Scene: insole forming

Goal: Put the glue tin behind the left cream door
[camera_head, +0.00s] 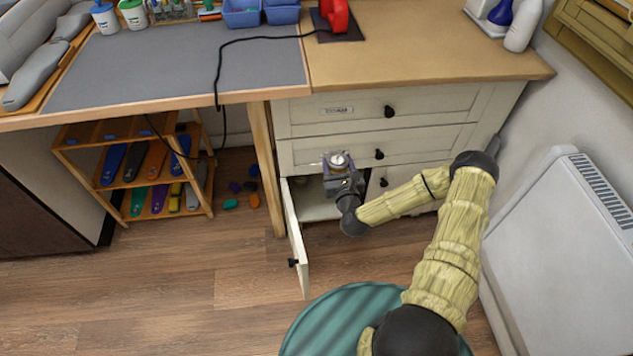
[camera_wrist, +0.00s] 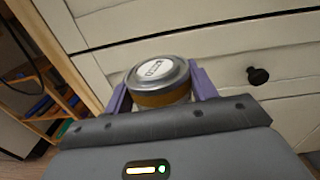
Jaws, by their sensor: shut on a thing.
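The glue tin (camera_wrist: 158,84) is a small round tin with a silver lid, a white label and a brown-amber band. My gripper (camera_wrist: 160,98) is shut on it, with a purple finger on each side. In the head view the tin (camera_head: 338,160) is upright in my gripper (camera_head: 338,170), in front of the cream cabinet's drawers and above the open compartment. The left cream door (camera_head: 297,240) stands open, swung out toward me, with a black knob. The compartment (camera_head: 318,205) behind it shows a pale floor; my gripper hides part of its inside.
Cream drawers (camera_head: 300,115) with black knobs sit above the compartment. A wooden shelf rack (camera_head: 130,165) with insoles stands at left, and small coloured pieces (camera_head: 230,204) lie on the floor. A white radiator (camera_head: 560,250) is at right. Floor left of the door is clear.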

